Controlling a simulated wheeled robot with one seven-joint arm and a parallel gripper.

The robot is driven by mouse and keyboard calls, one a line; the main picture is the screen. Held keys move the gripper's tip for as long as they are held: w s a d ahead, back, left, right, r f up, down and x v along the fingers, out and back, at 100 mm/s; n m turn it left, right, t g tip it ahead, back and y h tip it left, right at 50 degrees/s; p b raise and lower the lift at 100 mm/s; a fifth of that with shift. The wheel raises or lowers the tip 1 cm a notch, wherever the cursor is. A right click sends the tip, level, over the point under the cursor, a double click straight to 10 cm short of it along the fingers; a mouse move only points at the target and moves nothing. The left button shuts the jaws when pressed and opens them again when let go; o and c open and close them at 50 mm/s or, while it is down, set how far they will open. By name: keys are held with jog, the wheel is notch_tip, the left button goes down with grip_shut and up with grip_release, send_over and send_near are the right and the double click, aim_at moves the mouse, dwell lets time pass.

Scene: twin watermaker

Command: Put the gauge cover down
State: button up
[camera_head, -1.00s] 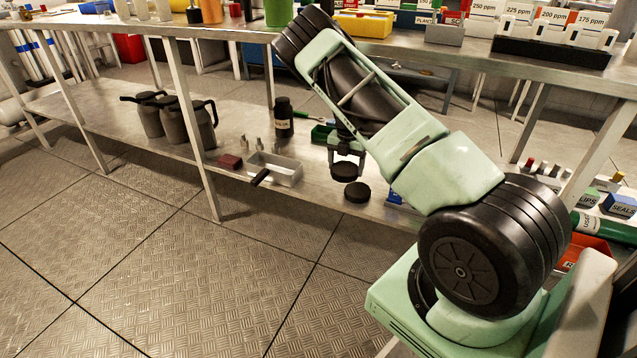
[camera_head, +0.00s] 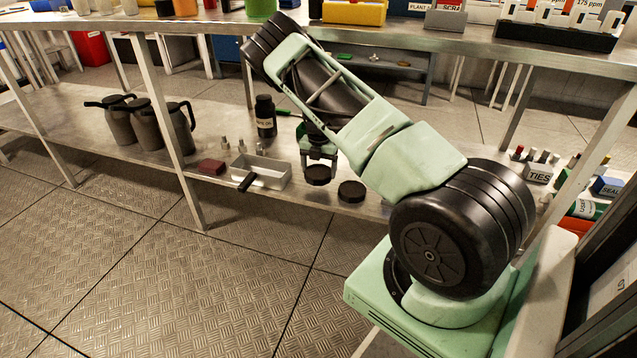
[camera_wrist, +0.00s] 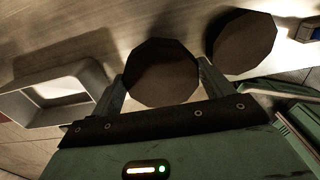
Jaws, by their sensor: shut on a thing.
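My gripper (camera_head: 318,168) is shut on a round dark disc, the gauge cover (camera_head: 318,177), low over the lower metal shelf. In the wrist view the cover (camera_wrist: 162,72) sits between the two fingers (camera_wrist: 163,85). I cannot tell whether its underside touches the shelf. A second, similar dark disc (camera_head: 351,191) lies flat on the shelf, just right of the held one. In the wrist view this second disc (camera_wrist: 250,42) is at the upper right, outside the fingers.
An open metal tray (camera_head: 268,174) with a black handle stands left of my gripper. A dark red block (camera_head: 211,167), small fittings (camera_head: 241,146), a black bottle (camera_head: 265,118) and dark jugs (camera_head: 150,125) are further left. The shelf's front edge is close to the discs.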

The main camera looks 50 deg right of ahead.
aim_at(319, 178)
notch_tip(319, 178, down, 4)
jog(key=shift+f+b, duration=0.25)
jog(key=shift+b, duration=0.6)
jog(key=o, duration=1.1)
jog(key=shift+c, duration=0.2)
jog(key=shift+r, duration=0.1)
